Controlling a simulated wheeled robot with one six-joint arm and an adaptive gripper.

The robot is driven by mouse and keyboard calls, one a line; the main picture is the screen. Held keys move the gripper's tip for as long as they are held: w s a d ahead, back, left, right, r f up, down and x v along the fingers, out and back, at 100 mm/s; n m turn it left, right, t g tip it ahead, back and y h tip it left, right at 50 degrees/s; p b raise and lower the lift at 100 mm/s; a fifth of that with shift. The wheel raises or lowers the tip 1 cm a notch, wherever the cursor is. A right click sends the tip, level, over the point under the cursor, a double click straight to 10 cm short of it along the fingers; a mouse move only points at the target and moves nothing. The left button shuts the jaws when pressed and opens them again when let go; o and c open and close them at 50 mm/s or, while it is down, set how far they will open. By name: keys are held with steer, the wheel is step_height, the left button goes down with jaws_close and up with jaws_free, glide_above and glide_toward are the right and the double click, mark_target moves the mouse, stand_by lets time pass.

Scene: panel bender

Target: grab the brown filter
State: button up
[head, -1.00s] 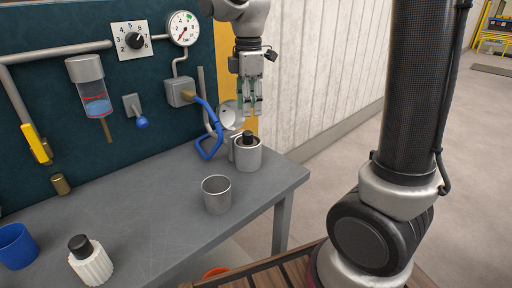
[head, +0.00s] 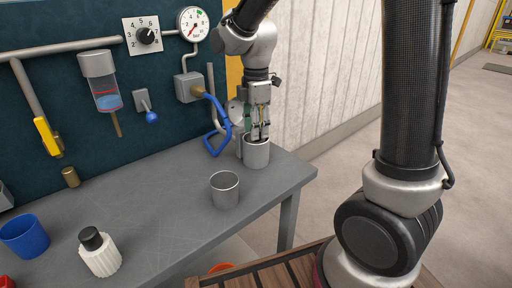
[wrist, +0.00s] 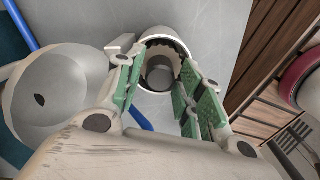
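My gripper (head: 260,136) is open at the mouth of a grey metal cup (head: 257,155) on the far right of the table. In the wrist view its green-padded fingers stand apart on either side of a dark round-topped piece (wrist: 160,72) inside that cup (wrist: 168,35). The piece's body is hidden by the cup, so I cannot tell its colour. A small brown-brass cylinder (head: 70,177) stands at the back left, against the dark panel. A white ribbed filter with a black cap (head: 100,252) stands at the front left.
An empty grey cup (head: 225,190) stands mid-table and a blue cup (head: 25,236) at the left. A blue hose (head: 217,135) and a pale funnel-like part (wrist: 60,95) are close beside my gripper. The middle of the table (head: 150,200) is clear.

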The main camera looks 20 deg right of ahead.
steer(key=shift+c, duration=0.3)
jaws_close()
